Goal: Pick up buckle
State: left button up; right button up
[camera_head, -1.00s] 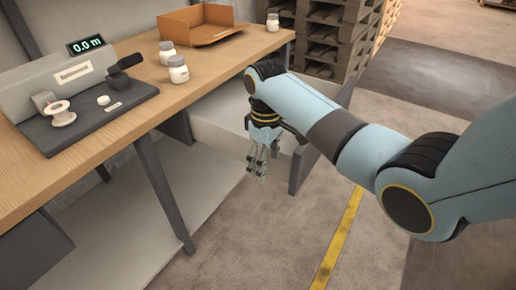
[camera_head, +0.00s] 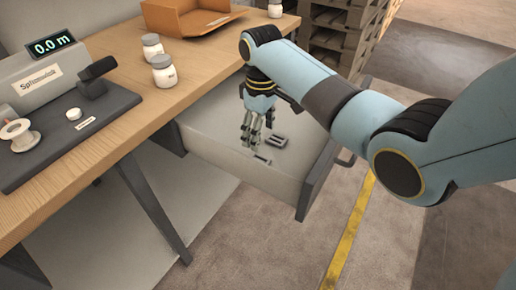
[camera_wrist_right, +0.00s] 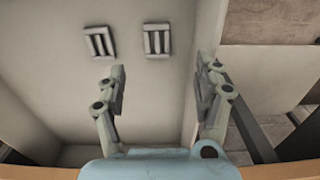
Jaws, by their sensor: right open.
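Two dark grey slotted buckles lie on the floor of the open drawer (camera_head: 215,150). One buckle (camera_head: 277,140) is right of my right gripper's fingers; the other (camera_head: 262,159) is just below them. In the right wrist view, the buckles lie side by side, a left one (camera_wrist_right: 99,42) and a right one (camera_wrist_right: 157,40), both beyond the fingertips. My right gripper (camera_head: 250,138) points down over the drawer, open; in the wrist view its jaws (camera_wrist_right: 160,78) have nothing between them. My left gripper is out of view.
The wooden table (camera_head: 130,105) above the drawer holds a measuring device (camera_head: 50,75), jars (camera_head: 163,72) and an orange-brown tray (camera_head: 185,15). The drawer walls surround the buckles. Pallets (camera_head: 340,30) stand behind. The floor at right is open.

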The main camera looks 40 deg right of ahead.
jog(key=b, duration=0.2)
send_over(261, 158)
jog(key=s, duration=0.1)
jog(key=f, duration=0.3)
jog(key=a+f, duration=0.1)
jog(key=f, duration=0.1)
jog(key=shift+f, duration=0.2)
jog(key=f, duration=0.1)
jog(key=f+b, duration=0.1)
jog(key=f, duration=0.2)
jog(key=shift+d+f, duration=0.25)
jog(key=shift+f, duration=0.05)
jog(key=shift+f+b, duration=0.35)
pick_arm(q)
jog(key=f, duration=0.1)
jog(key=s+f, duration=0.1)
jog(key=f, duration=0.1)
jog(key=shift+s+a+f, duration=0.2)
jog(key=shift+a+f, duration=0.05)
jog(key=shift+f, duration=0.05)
